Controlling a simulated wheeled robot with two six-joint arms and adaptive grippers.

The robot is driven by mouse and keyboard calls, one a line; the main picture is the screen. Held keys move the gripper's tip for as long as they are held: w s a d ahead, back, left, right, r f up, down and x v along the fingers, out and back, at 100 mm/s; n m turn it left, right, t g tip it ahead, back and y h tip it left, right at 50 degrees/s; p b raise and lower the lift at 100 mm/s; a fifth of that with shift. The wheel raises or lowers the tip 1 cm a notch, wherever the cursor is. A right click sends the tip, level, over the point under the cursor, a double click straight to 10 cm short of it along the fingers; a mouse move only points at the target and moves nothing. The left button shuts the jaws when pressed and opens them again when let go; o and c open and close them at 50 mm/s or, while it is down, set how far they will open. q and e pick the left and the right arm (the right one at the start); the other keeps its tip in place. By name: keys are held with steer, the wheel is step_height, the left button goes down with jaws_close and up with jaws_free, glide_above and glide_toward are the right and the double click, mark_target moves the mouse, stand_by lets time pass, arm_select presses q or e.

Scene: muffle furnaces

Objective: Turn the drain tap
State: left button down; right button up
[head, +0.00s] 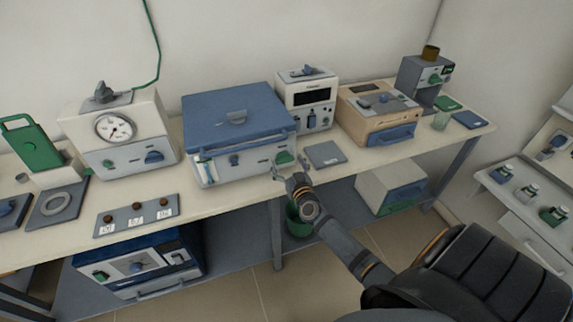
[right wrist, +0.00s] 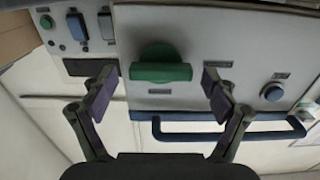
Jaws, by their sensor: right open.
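The drain tap is a green knob with a wide bar handle (right wrist: 161,65) on the pale front panel of a blue-lidded box. In the right wrist view it lies between my two open fingers, slightly beyond their tips, with gaps on both sides. In the head view the blue-lidded box (head: 238,115) stands mid-bench and the green tap (head: 281,158) is low at the right end of its front. My right gripper (head: 277,172) is just in front of it; it also shows open and empty in the right wrist view (right wrist: 161,75). My left gripper is not in view.
A blue bar handle (right wrist: 225,136) and a round blue knob (right wrist: 273,92) are on the same panel, close to my right finger in the wrist view. A grey plate (head: 325,155) lies right of the box. A white oven (head: 307,88) and a tan unit (head: 378,118) stand further right.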

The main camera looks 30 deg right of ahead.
steer(key=c, duration=1.2)
steer(key=shift+o, duration=0.2)
steer(key=shift+m, duration=0.3)
steer(key=m+p, duration=0.1)
steer(key=m, duration=0.2)
steer(key=shift+m, duration=0.3)
steer(key=m, duration=0.4)
steer(key=shift+d+m, duration=0.1)
steer(key=shift+m, duration=0.2)
steer(key=m, duration=0.4)
steer(key=shift+f+m, duration=0.15)
steer(key=shift+m, duration=0.15)
steer(key=shift+m+b, duration=0.35)
steer(key=shift+m, duration=1.85)
